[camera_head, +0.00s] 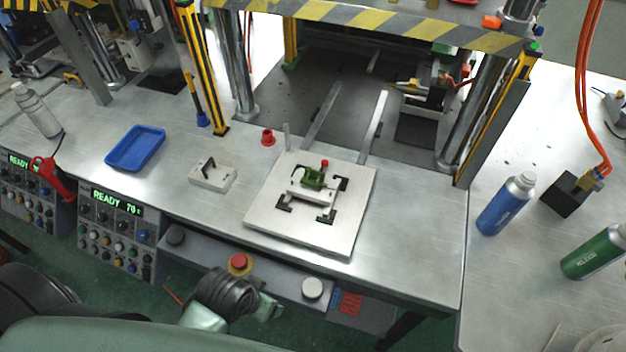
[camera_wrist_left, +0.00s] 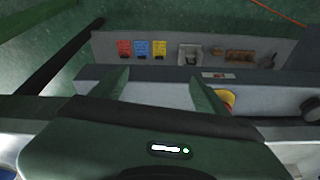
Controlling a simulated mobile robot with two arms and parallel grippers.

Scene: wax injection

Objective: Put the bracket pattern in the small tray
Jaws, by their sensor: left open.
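The green bracket pattern (camera_head: 314,178), with a small red top, sits on a pale block at the middle of a square metal plate (camera_head: 268,218) on the bench. The small blue tray (camera_head: 111,160) lies flat and empty on the bench to the left. My left gripper (camera_wrist_left: 158,78) shows in the left wrist view with its two green fingers apart and nothing between them. It is near the front control panel, away from the pattern and the tray. I cannot clearly make out its fingers in the head view. My right gripper is in neither view.
A pale block with a dark slot (camera_head: 213,176) lies between tray and plate. A red cap (camera_head: 267,136) stands behind it. Striped press posts (camera_head: 202,75) rise behind. Blue (camera_head: 505,205) and green (camera_head: 595,252) bottles are at the right. A red stop button (camera_head: 238,261) is in front.

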